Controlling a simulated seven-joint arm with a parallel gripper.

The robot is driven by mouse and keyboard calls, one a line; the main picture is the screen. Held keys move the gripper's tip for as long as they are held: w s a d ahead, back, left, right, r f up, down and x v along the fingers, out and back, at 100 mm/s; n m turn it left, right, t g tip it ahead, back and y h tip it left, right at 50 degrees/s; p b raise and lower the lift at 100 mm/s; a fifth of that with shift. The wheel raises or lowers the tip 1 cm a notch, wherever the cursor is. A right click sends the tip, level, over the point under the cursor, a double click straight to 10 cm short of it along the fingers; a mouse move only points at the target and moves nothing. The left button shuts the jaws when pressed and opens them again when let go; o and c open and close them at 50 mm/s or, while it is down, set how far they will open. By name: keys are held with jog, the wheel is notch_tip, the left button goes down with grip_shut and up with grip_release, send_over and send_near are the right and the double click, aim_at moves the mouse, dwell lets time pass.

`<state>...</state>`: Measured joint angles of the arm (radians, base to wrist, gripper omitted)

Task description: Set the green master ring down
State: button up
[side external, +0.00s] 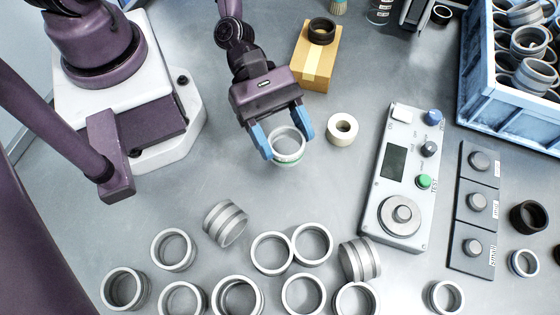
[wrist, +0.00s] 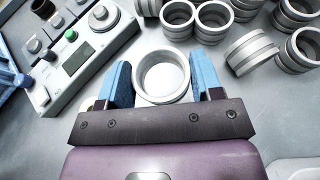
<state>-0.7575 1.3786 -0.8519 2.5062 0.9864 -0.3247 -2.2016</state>
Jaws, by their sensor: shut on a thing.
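The green master ring (side external: 288,151) is a light grey ring with a green band low on its side. It is between the two blue fingers of my gripper (side external: 286,140) in the side view, and it is upright with its opening facing up. My gripper is shut on it. In the wrist view the ring (wrist: 162,76) sits between the blue fingers (wrist: 163,85), and its green band is not visible there. I cannot tell whether its underside touches the table.
Several loose grey rings (side external: 272,252) lie in front. A tape roll (side external: 342,129) and a cardboard box (side external: 315,66) stand close to my gripper. A test device (side external: 397,180), a labelled black panel (side external: 472,210) and a blue crate (side external: 508,118) are to the right. The table left of the ring is clear.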

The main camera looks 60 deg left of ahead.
aim_at(273, 139)
jog(key=shift+s+f+g, duration=0.1)
jog(key=shift+s+g, duration=0.2)
jog(key=shift+s, duration=0.1)
notch_tip(273, 139, down, 3)
jog(key=shift+s+f+m, duration=0.15)
jog(key=shift+f+m, duration=0.05)
jog(key=shift+m, duration=0.1)
jog(key=shift+f, duration=2.35)
jog(key=shift+f, duration=0.1)
jog(key=o, duration=1)
